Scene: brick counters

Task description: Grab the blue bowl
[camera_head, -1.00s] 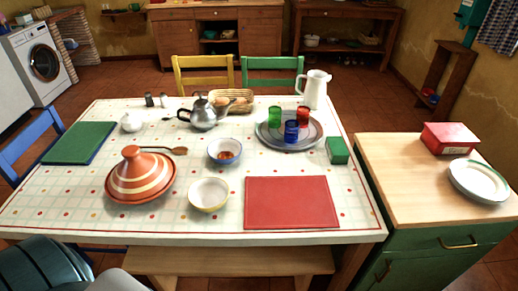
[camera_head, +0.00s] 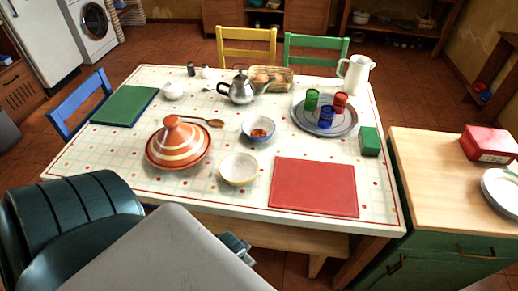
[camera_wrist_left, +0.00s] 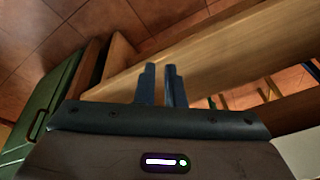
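The blue bowl (camera_head: 258,129) stands upright near the middle of the table, with a reddish-brown content inside. It is blue outside and pale inside. My left gripper (camera_head: 238,248) is low at the table's near side, by the bench, well apart from the bowl and partly hidden behind my grey arm link. In the left wrist view, its two dark fingers (camera_wrist_left: 160,85) are close together with only a narrow gap and nothing held between them. The bowl is not visible in that view. My right gripper is not in view.
A striped tagine (camera_head: 178,145), a yellowish bowl (camera_head: 239,169) and a red mat (camera_head: 314,187) lie around the blue bowl's near side. A teapot (camera_head: 238,91) and a tray (camera_head: 344,121) with cups stand beyond. A wooden bench (camera_head: 270,234) runs along the near edge.

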